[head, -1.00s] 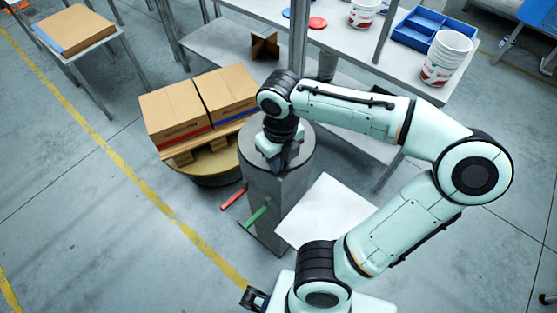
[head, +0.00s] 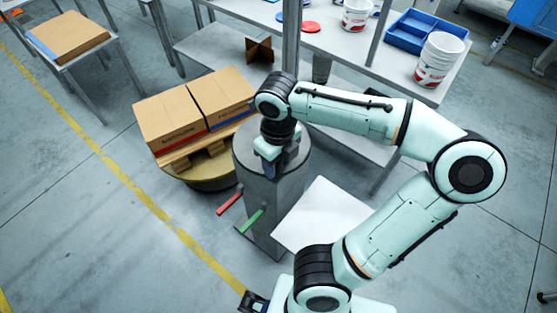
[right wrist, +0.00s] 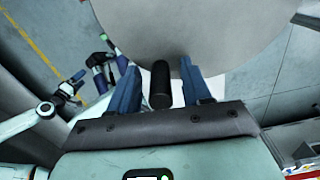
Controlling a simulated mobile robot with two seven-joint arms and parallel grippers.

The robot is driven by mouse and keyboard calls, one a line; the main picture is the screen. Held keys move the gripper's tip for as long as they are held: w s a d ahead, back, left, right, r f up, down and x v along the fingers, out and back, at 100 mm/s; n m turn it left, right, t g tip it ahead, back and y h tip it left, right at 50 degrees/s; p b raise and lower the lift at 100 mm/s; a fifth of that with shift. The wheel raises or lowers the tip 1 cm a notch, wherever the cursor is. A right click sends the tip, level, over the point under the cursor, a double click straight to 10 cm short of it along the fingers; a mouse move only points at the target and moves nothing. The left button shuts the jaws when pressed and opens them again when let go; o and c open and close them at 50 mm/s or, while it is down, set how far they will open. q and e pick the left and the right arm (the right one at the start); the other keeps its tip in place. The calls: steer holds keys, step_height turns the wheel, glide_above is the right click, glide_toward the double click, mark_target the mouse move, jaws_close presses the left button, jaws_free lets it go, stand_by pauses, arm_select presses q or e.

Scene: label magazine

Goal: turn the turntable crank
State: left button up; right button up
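The crank is a grey round disc (head: 297,163) on top of a grey pedestal (head: 268,206), with an upright black handle (right wrist: 160,85) near its edge. My right gripper (head: 274,163) points down over the disc. In the right wrist view its two blue fingers (right wrist: 159,85) stand on either side of the black handle. They are open, with a visible gap on both sides. In the head view my gripper hides the handle. The turntable (head: 213,185) is a low round platform beside the pedestal, bearing a pallet (head: 196,155) with two cardboard boxes (head: 222,97).
A red lever (head: 230,202) and a green lever (head: 251,222) stick out low from the pedestal. A white panel (head: 318,217) lies to its right. A shelf table (head: 345,57) with white buckets (head: 438,60) and a blue tray (head: 405,40) stands behind. Floor is free at left.

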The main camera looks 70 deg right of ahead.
step_height(320, 180, up, 13)
steer(key=p, duration=0.2)
steer(key=shift+r, duration=0.2)
stand_by(0.4)
